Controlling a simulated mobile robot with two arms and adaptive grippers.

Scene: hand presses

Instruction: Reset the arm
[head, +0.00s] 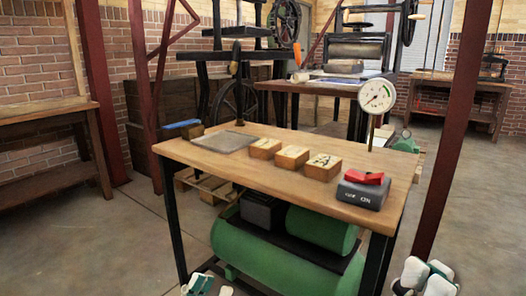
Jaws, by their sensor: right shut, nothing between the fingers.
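My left gripper (207,285) shows at the bottom edge, in front of the workbench's left part. Only its white and dark tips are in view, and I cannot tell whether it is open. My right gripper (425,275) is at the bottom right, beside the bench's right legs. It is shut and empty. Both are below the height of the wooden bench top (205,157) and apart from the things on it. On the bench are a grey plate (223,141), wooden lettered blocks (291,157), a dark box with a red switch (362,190) and a round gauge (377,96).
A green compressor tank (270,262) sits under the bench. Dark red posts (452,130) stand at the right and left. Hand presses (355,50) stand behind. A wooden table (45,135) is at the left. Floor at the right (490,200) is clear.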

